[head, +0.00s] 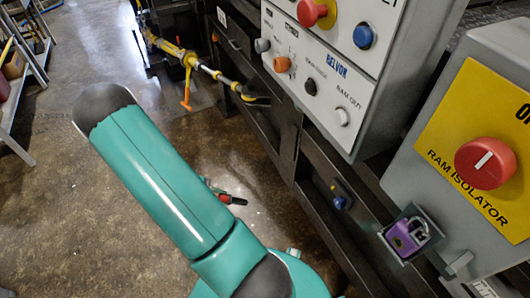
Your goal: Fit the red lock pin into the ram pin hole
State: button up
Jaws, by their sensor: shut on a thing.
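A small red piece with a dark end (232,199), which looks like the red lock pin, shows just right of my teal arm. My gripper (210,187) is mostly hidden behind that arm. Only a small grey bit shows next to the red piece, and it appears shut on it. The pin's other end is hidden. I cannot make out the ram pin hole. The dark machine frame (300,165) runs along the right of the pin, with floor showing between them.
A control box (330,75) with knobs hangs on the frame. A grey isolator box (450,130) with a red knob and purple padlock (405,237) stands at right. A yellow rod with an orange handle (187,88) is at the back. A shelf (22,85) stands left; the floor (60,200) is clear.

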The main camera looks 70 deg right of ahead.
jog(key=s+d+r+n+g+h, duration=0.2)
jog(key=s+d+r+g+h, duration=0.2)
jog(key=s+d+r, duration=1)
jog(key=d+h, duration=0.1)
jog(key=h, duration=0.2)
jog(key=shift+s+h, duration=0.3)
jog(key=shift+s, duration=0.1)
jog(key=shift+a+r, duration=0.1)
jog(key=shift+r, duration=0.05)
